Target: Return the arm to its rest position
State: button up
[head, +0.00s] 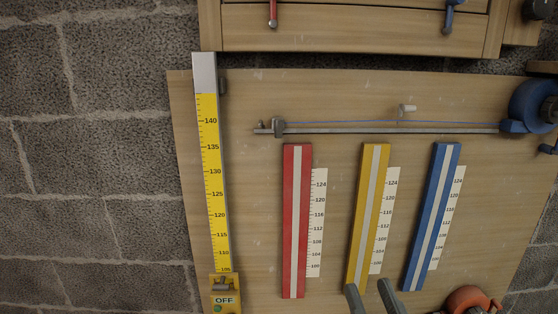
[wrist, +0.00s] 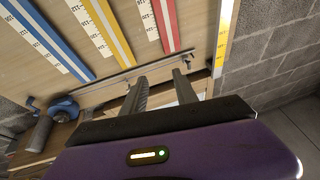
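My gripper (head: 369,288) shows at the bottom edge of the head view as two grey fingers standing apart, in front of the lower end of the yellow bar (head: 368,210). In the wrist view my gripper (wrist: 158,78) has a clear gap between its fingers, and I see nothing held there. The purple wrist housing fills the bottom of that view, with a small green light. The rest of my arm is out of the head view.
A wooden board carries a red bar (head: 296,220), a blue bar (head: 432,215), a horizontal rail (head: 390,129) and a blue reel (head: 530,103). A tall yellow ruler (head: 212,180) stands left, above an OFF box (head: 225,300). An orange reel (head: 470,300) is lower right.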

jog(key=s+d+f+g+h, duration=0.1)
jog(key=s+d+f+g, duration=0.2)
jog(key=s+f, duration=0.7)
jog(key=s+d+f+m+g+h, duration=0.1)
jog(key=s+d+f+g, duration=0.3)
jog(key=s+f, duration=0.7)
jog(key=s+h, duration=0.1)
jog(key=s, duration=0.7)
jog(key=shift+d, duration=0.25)
jog(key=shift+w, duration=0.1)
